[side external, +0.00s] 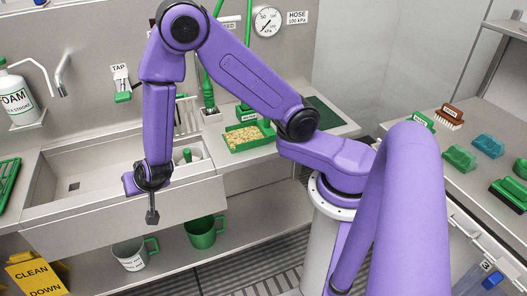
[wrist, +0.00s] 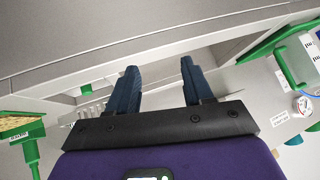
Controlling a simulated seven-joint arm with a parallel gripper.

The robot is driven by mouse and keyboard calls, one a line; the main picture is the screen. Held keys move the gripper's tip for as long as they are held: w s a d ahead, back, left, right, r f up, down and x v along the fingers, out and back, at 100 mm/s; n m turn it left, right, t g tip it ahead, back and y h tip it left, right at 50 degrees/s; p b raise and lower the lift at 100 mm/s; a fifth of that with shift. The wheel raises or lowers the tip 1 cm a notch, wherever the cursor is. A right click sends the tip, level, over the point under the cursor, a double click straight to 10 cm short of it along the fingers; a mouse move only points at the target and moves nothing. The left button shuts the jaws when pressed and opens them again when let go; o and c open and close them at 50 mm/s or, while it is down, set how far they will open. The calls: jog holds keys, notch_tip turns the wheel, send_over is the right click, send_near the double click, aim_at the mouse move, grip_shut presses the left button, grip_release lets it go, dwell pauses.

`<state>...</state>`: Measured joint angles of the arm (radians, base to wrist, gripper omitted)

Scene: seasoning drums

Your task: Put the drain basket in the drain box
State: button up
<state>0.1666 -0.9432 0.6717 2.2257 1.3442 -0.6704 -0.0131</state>
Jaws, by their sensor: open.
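My gripper (side external: 152,217) hangs in front of the sink's front wall in the side view, pointing down. In the wrist view its two dark blue fingers (wrist: 158,70) are spread apart with nothing between them. No part is clearly labelled as the drain basket or drain box. A pale slotted item (wrist: 90,109) with a green piece above it shows beside the left finger, partly hidden by it. A green tray of yellowish bits (side external: 243,138) sits on the counter right of the sink; it also shows at the wrist view's left edge (wrist: 15,124). A dark square drain opening (side external: 74,186) is in the sink floor.
The steel sink (side external: 100,207) has a raised front wall close to my gripper. White (side external: 131,253) and green (side external: 202,233) buckets stand on the shelf below. A foam bottle (side external: 15,96) is on the back wall. Brushes (side external: 460,157) lie on the right counter. The sink's left part looks clear.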

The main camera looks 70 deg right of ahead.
jog(key=s+a+r+n+g+y, duration=0.2)
jog(key=s+a+r+n+y, duration=0.25)
jog(key=a, duration=0.25)
jog(key=s+r+n+g+y, duration=0.4)
jog(key=s+n, duration=0.4)
jog(key=s, duration=0.6)
jog(key=s+d+r+n+g+h, duration=0.1)
jog(key=s+d+r+n+h, duration=0.1)
jog(key=s+d, duration=0.4)
jog(key=s+d+r+n+g+h, duration=0.1)
jog(key=s+d+r+n+h, duration=0.2)
jog(key=d, duration=0.7)
jog(key=s+n, duration=0.2)
jog(key=s, duration=0.1)
jog(key=shift+r, duration=0.2)
jog(key=shift+s+n+h, duration=0.1)
jog(key=shift+n+h, duration=0.15)
